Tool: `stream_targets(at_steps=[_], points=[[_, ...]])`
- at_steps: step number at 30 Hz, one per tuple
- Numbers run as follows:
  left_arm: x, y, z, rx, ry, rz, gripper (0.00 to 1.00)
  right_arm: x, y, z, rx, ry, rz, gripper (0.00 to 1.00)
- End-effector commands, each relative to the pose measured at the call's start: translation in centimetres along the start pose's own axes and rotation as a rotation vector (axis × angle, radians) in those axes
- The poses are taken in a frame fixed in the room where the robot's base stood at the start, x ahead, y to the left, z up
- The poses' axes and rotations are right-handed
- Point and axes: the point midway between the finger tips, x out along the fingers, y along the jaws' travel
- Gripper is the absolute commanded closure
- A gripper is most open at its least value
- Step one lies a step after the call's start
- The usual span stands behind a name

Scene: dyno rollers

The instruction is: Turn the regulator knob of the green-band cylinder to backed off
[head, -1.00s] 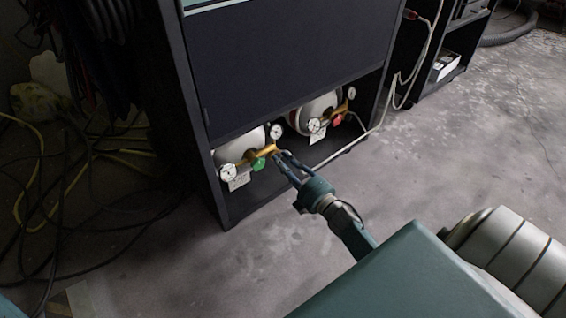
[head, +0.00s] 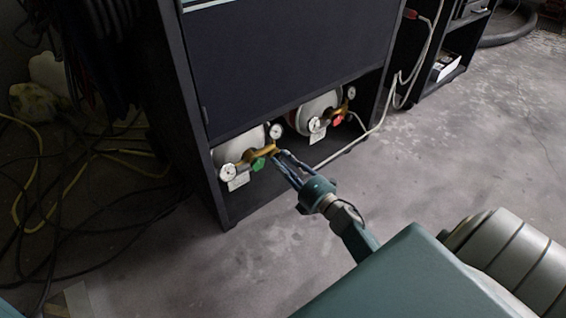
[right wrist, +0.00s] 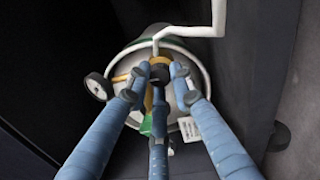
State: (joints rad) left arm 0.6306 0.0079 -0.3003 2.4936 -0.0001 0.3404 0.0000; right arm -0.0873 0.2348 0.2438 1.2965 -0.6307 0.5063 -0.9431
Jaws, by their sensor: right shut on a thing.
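The green-band cylinder (head: 232,149) lies in the left part of the cabinet's low opening; its green band (right wrist: 190,47) shows in the right wrist view. Its brass regulator (head: 260,152) carries two white gauges and a green handle (head: 258,164). My right gripper (head: 279,153) is at the regulator's front end. In the right wrist view its three blue fingers (right wrist: 160,90) close around the dark-faced regulator knob (right wrist: 160,72), which they partly hide. The knob's setting cannot be read. My left gripper is out of view.
A second cylinder (head: 319,106) with a red handle (head: 338,120) lies to the right in the same opening. A pale pipe (right wrist: 192,31) crosses close above the fingers. Cables (head: 70,200) lie on the floor at left.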

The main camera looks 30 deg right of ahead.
Motion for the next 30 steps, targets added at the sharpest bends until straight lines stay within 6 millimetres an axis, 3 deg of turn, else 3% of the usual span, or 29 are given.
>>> stream_targets(at_steps=[6,7,10,20,23,30], points=[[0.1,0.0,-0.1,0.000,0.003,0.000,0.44,-0.2,-0.3,0.3,0.001,-0.006,-0.008,1.00],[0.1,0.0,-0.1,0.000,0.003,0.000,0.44,-0.2,-0.3,0.3,0.001,-0.006,-0.007,0.76],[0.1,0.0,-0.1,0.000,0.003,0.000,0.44,-0.1,-0.3,0.3,0.001,-0.006,-0.007,0.59],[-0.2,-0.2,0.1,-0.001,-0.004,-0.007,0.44,-0.3,-0.1,0.1,0.002,-0.002,-0.002,0.59],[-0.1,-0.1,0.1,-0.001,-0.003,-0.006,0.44,-1.4,-0.2,0.1,0.002,-0.002,-0.004,0.59],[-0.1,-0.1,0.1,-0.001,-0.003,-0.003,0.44,-6.4,-0.2,0.1,0.002,-0.003,-0.006,0.59]])
